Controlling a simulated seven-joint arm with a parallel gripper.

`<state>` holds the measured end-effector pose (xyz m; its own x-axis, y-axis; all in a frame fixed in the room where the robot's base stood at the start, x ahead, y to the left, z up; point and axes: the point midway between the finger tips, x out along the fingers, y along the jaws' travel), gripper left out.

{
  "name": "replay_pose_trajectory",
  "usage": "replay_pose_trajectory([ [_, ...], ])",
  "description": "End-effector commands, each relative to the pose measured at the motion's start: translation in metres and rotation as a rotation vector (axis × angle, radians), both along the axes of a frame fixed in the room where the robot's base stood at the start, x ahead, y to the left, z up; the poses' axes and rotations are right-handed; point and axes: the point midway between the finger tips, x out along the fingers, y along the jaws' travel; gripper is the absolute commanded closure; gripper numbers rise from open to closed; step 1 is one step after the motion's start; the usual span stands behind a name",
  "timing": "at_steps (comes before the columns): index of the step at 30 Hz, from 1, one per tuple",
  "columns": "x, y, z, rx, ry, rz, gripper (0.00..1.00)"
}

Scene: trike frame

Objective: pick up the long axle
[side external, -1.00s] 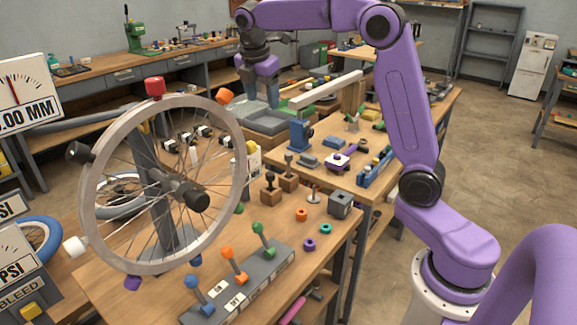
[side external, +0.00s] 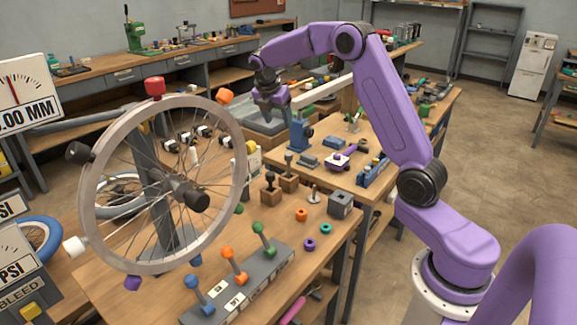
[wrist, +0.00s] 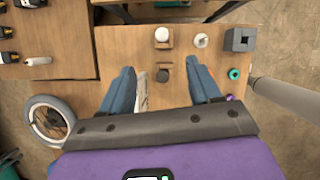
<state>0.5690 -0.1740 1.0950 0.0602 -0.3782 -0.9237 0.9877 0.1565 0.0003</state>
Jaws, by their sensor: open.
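The rear peg (side external: 288,161) looks taller than the front peg (side external: 269,182); I cannot tell for certain which is the long axle. In the wrist view the rear one shows a pale round top (wrist: 162,34), and the front one a dark top (wrist: 163,75) between my fingers in the picture. My gripper (side external: 273,117) is open and empty, pointing down, high above and behind the pegs. It also shows in the wrist view (wrist: 164,78).
A spoked wheel (side external: 240,180) stands left of the pegs. A grey block (side external: 341,203), a pale knob (side external: 313,194), an orange ring (side external: 301,214) and a teal ring (side external: 325,229) lie to the right. A lever box (side external: 245,288) stands in front. A blue vise (side external: 300,135) stands behind.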

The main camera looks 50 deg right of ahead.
Motion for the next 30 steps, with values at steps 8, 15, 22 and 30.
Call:
replay_pose_trajectory([
  [8,0.000,-0.003,-0.047,0.001,0.003,-0.001,0.38],
  [15,0.002,-0.018,-0.085,0.000,0.004,-0.001,0.38],
  [22,0.004,-0.035,-0.124,0.000,0.005,-0.002,0.38],
  [30,0.007,-0.046,-0.151,0.000,0.001,-0.001,0.38],
])
